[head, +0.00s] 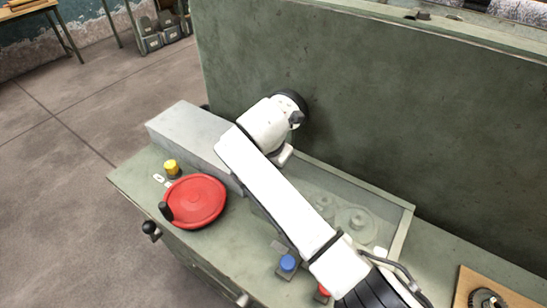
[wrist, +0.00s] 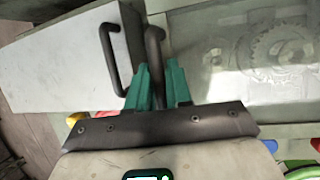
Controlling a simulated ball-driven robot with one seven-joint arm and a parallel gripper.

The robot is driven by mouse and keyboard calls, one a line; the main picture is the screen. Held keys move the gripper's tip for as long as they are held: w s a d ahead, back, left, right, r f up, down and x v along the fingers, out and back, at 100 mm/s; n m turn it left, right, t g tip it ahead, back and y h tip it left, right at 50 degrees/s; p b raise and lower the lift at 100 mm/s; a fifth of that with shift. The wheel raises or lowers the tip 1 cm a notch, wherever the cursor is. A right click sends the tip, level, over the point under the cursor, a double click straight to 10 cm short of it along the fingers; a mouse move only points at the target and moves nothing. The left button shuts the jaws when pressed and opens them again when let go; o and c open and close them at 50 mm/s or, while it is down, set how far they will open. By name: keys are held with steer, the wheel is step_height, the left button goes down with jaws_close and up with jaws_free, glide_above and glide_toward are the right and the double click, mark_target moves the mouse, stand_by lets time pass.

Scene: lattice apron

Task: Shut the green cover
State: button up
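A pale greenish see-through cover (wrist: 215,70) lies over gear wheels in the wrist view. It also shows in the head view (head: 378,207), partly hidden behind my arm. A dark bar handle (wrist: 154,42) stands at its left end. My gripper (wrist: 158,72) has its two teal fingers on either side of this handle, and the bar fills the gap between them. In the head view the fingers are hidden behind my white arm. I cannot make out another separate green cover.
A grey box (head: 185,130) with its own dark handle (wrist: 107,58) stands left of the cover. A red handwheel (head: 197,202), a yellow knob (head: 171,168) and a blue button (head: 287,263) are on the bench front. A tall green panel (head: 400,110) rises behind.

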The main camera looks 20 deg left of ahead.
steer(key=shift+o, duration=1.4)
steer(key=shift+s+a+f, duration=0.1)
steer(key=shift+a+f, duration=0.1)
steer(key=shift+f, duration=0.3)
steer(key=shift+o, duration=0.4)
steer(key=shift+d+f, duration=0.1)
steer(key=shift+d, duration=0.05)
steer(key=shift+s, duration=0.1)
steer(key=v, duration=1.1)
steer(key=shift+w+r+b, duration=0.25)
steer(key=shift+r+b, duration=0.05)
